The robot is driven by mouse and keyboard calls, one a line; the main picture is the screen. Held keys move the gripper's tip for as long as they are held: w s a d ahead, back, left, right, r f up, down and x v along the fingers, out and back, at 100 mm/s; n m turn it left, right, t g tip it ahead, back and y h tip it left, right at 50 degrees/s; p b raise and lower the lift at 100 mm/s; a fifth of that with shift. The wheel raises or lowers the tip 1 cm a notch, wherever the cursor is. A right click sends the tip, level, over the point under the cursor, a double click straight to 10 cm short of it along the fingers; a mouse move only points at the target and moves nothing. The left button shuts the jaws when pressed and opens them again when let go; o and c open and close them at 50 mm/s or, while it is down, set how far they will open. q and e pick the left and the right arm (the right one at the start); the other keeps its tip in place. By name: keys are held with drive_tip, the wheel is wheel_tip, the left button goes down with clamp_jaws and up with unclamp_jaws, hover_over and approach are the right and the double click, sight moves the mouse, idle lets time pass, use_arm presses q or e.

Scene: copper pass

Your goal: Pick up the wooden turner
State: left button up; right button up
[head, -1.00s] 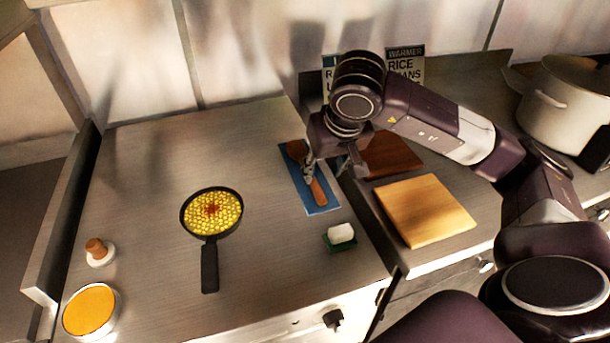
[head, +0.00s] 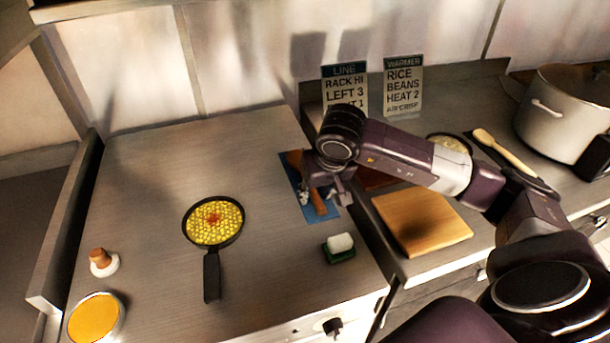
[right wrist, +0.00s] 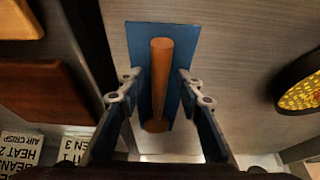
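The wooden turner (head: 317,201) lies on a blue mat (head: 329,213) on the steel counter, its far part hidden behind my right gripper (head: 322,197). In the right wrist view its brown handle (right wrist: 160,75) runs lengthwise along the mat (right wrist: 138,38). My right gripper (right wrist: 159,84) is open, with one finger on each side of the handle and a visible gap on both sides. Whether the fingertips touch the mat I cannot tell. My left gripper is not in view.
A black pan of yellow food (head: 213,223) is left of the mat. A green-based sponge (head: 340,247) lies just in front of it. A light cutting board (head: 422,222) and a big pot (head: 560,115) are to the right. Counter between pan and mat is clear.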

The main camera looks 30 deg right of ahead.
clamp_jaws()
drive_tip(key=shift+r, duration=0.2)
